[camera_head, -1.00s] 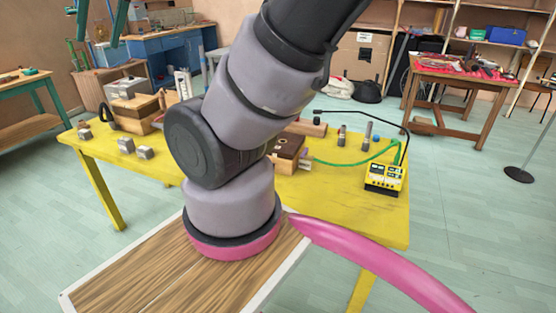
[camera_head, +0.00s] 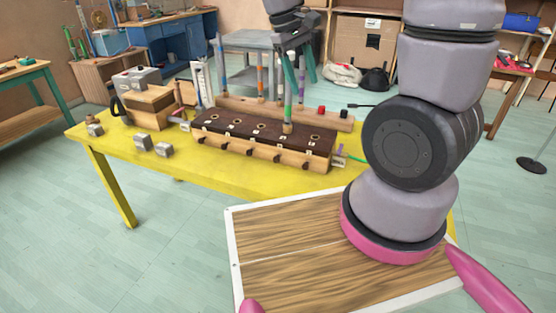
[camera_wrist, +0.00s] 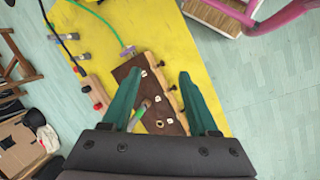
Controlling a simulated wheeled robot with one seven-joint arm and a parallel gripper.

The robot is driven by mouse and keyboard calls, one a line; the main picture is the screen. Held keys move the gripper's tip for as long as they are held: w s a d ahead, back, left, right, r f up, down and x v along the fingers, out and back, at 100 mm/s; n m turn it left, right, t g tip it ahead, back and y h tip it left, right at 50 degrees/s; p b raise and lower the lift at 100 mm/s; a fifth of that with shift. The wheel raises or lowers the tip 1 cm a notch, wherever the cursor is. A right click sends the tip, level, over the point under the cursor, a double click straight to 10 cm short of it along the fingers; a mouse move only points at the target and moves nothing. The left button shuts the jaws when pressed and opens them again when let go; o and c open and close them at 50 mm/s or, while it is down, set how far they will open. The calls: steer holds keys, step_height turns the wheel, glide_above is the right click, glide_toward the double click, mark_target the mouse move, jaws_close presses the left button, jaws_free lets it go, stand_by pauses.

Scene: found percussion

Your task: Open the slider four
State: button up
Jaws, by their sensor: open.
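A long wooden box (camera_head: 262,152) with a dark brown top, several round holes and a row of dark front knobs stands on the yellow table; I take the knobs as the sliders. The number labels are too small to read, so I cannot tell which is four. My gripper (camera_head: 301,80) is open, its green fingers pointing down above the box's right part. A striped stick (camera_head: 288,113) stands upright at the box, just below my gripper. In the wrist view the box (camera_wrist: 128,78) and the stick's green part (camera_wrist: 144,117) show between my fingers (camera_wrist: 162,102).
A wooden rail (camera_head: 240,106) with upright coloured sticks and a red button (camera_head: 322,110) lies behind the box. Grey metal blocks (camera_head: 143,141) and a wooden box with a dark handle (camera_head: 150,106) are at left. The yellow table's front strip (camera_head: 225,178) is clear.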

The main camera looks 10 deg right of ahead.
steer(key=w+a+f+n+t+h, duration=0.1)
steer(key=w+a+f+n+h, duration=0.1)
steer(key=f+n+h, duration=0.45)
steer(key=w+a+f+n+t+h, duration=0.1)
steer(key=w+a+f+n+h, duration=0.15)
steer(key=f, duration=0.75)
steer(key=n+t+y, duration=0.2)
steer(key=n+t, duration=1.1)
steer(key=n, duration=0.3)
glide_toward(275, 160)
steer(key=x, duration=1)
steer(key=shift+w+d, duration=0.2)
steer(key=shift+d, duration=0.05)
steer(key=shift+c, duration=0.3)
jaws_close()
steer(key=shift+a, duration=0.1)
